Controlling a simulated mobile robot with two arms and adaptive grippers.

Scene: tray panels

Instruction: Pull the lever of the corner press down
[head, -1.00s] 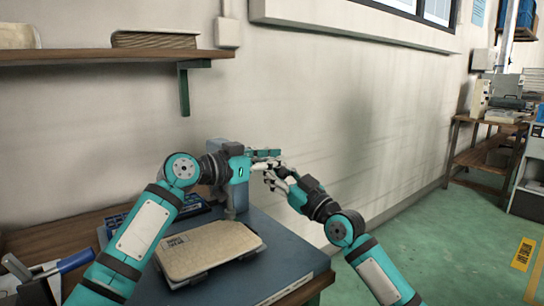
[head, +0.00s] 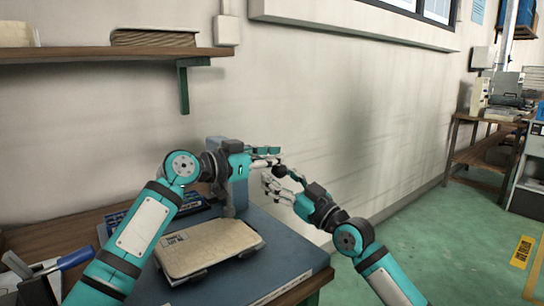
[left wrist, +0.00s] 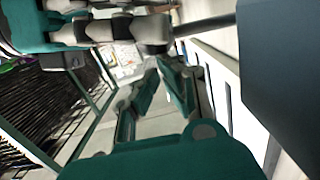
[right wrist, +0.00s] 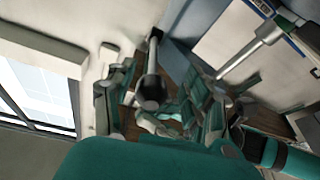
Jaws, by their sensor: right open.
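The press is a blue-grey block (head: 214,152) at the back of the bench, partly hidden behind my left gripper (head: 279,156). Its lever ends in a black knob (head: 279,171), just below my left fingers. That gripper (head: 268,184) is open just below the knob; contact is not clear. In the left wrist view, my left gripper (left wrist: 157,65) has its fingers close together with nothing visible between them. The dark lever rod (left wrist: 205,25) passes beside them.
A tan board (head: 212,246) lies on the dark blue bench top (head: 285,262). A shelf (head: 90,55) is on the wall above, with a green bracket (head: 183,88). The wall (head: 330,120) is close behind the grippers. Open floor (head: 440,240) lies to the right.

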